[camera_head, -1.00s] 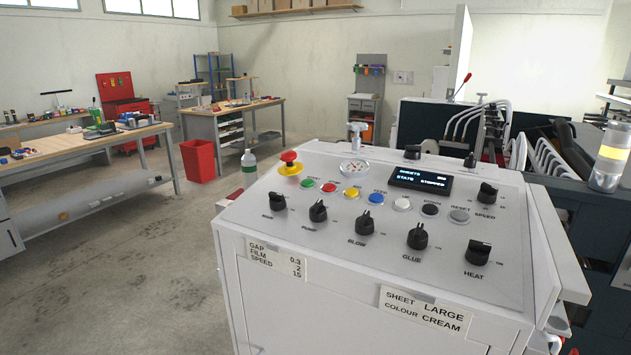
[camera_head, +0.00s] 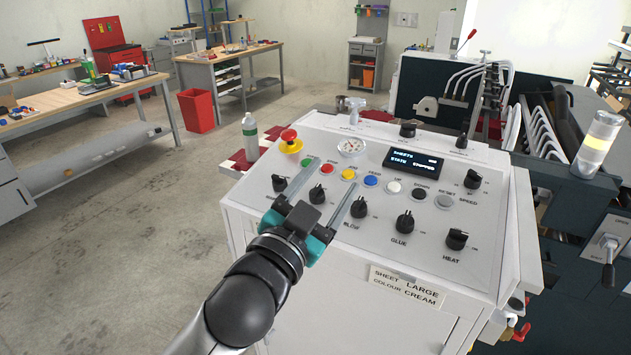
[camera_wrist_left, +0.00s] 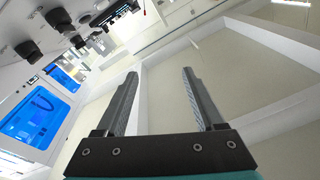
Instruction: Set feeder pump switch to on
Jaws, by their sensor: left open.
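The pump switch (camera_head: 317,194) is a black rotary knob on the sloping white control panel (camera_head: 440,270), second from the left in the front row. Its label is hidden behind my left gripper. My left gripper (camera_head: 338,173) is open and empty. In the head view its two fingers reach over the panel's left part, with the pump knob showing between them. I cannot tell its height above the knob. In the left wrist view the open fingers (camera_wrist_left: 160,75) have nothing between them, and black knobs (camera_wrist_left: 28,50) show at the upper left.
Other knobs flank it: one to the left (camera_head: 278,183), the blow knob (camera_head: 358,207), the glue knob (camera_head: 405,222) and the heat knob (camera_head: 456,239). Behind are coloured push buttons, a red emergency stop (camera_head: 289,137), a gauge (camera_head: 351,147) and a display (camera_head: 413,162).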

